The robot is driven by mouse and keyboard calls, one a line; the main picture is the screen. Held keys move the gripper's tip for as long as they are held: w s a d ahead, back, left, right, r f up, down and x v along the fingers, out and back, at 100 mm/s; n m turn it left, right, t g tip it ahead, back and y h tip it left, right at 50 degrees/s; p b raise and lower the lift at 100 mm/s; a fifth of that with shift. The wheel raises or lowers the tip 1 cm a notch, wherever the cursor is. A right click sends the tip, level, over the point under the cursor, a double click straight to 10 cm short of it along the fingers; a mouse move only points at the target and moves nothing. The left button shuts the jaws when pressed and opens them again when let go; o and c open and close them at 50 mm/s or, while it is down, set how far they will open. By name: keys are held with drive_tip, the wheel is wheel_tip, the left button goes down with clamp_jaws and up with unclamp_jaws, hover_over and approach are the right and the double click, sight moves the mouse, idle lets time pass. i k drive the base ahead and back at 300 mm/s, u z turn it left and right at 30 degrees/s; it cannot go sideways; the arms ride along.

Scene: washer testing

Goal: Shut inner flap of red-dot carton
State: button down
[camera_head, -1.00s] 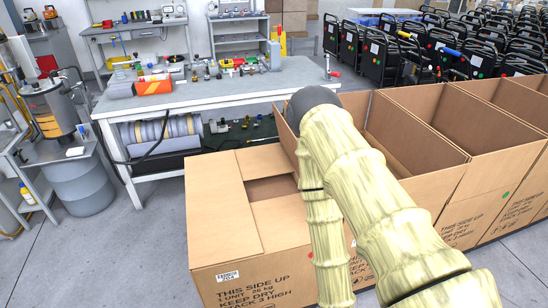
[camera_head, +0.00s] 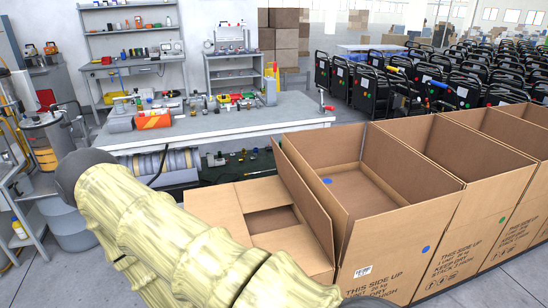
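The front-left brown carton (camera_head: 314,261) is partly covered by my arm. Its red dot is not visible now; it showed on the front face in the earlier frame. A left flap (camera_head: 212,205), a back flap (camera_head: 262,190) and a front flap (camera_head: 292,240) lie roughly flat across its top. A dark rectangular opening (camera_head: 272,221) remains between them. A tall panel (camera_head: 300,190), apparently the right flap, stands up beside the neighbouring carton. My thick, pale yellow arm crosses the lower left. My gripper is out of view, so its state does not show.
An open blue-dot carton (camera_head: 395,262) stands close on the right. A green-dot carton (camera_head: 482,235) and more open cartons continue the row. A workbench (camera_head: 220,122) with tools stands behind. A grey drum (camera_head: 68,225) is at left. Floor is clear at lower left.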

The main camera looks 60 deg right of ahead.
sight(317, 220)
drive_tip(key=u, duration=0.15)
drive_tip(key=k, duration=0.55)
drive_tip(key=z, duration=1.6)
